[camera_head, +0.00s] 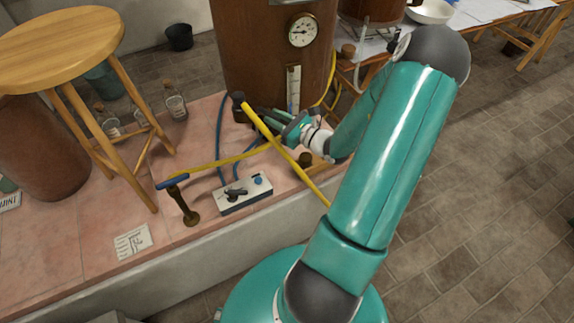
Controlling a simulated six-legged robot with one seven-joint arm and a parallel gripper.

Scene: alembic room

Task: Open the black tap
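A dark tap-like fitting (238,99) shows on the lower front of the tall brown cylinder (255,50); I take it to be the black tap. A yellow bar or tube runs from beside it down to the right. My gripper (264,113) is just right of this fitting, in front of the cylinder, with its fingers pointing left. The fingers are small and partly merge with dark parts behind, so their gap is unclear. I cannot tell whether they touch the tap.
A grey control box (244,194) with a black knob sits on the pink tiled platform (80,262). Yellow and blue hoses cross near my gripper. A wooden stool (62,42) and glass bottles (175,103) are at left. Tables stand at back right; the right floor is clear.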

